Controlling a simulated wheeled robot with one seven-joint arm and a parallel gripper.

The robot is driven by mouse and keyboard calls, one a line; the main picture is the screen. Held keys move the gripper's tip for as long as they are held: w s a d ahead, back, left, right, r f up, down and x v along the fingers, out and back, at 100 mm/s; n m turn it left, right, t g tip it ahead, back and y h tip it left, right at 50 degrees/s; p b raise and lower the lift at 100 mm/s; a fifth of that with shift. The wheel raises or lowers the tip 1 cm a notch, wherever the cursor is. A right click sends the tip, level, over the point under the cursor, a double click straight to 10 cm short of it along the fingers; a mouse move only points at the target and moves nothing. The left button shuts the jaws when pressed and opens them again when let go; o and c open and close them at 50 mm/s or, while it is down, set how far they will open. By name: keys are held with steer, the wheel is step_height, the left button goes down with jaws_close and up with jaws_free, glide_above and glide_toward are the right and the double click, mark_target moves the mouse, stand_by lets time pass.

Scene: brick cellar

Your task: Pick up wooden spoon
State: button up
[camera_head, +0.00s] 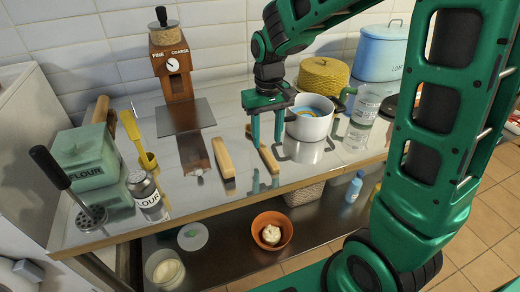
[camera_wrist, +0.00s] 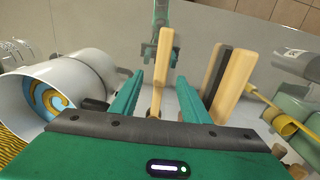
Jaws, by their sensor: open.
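A slim pale wooden piece, apparently the wooden spoon (camera_head: 267,157), lies on the shiny countertop below my gripper (camera_head: 267,141). In the wrist view the same wooden piece (camera_wrist: 163,60) runs lengthwise between my two open fingers (camera_wrist: 160,84), with a gap on each side. I cannot tell whether the fingertips reach down to its height. Its shape is plain and stick-like; no spoon bowl is clearly visible. My gripper is open, points down and holds nothing.
A thicker wooden block or handle (camera_head: 222,158) lies just left; it also shows in the wrist view (camera_wrist: 236,86). A white pot (camera_head: 310,119) stands close on the right. A brown grinder (camera_head: 172,62), green flour canister (camera_head: 87,158) and yellow basket (camera_head: 324,77) stand around.

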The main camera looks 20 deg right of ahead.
mark_target(267, 153)
steer(key=shift+s+a+f, duration=0.1)
steer(key=shift+s+f, duration=0.05)
steer(key=shift+f, duration=1.05)
steer(key=shift+s+f, duration=0.1)
steer(key=shift+f, duration=1.05)
jaws_close()
steer(key=shift+r, duration=0.15)
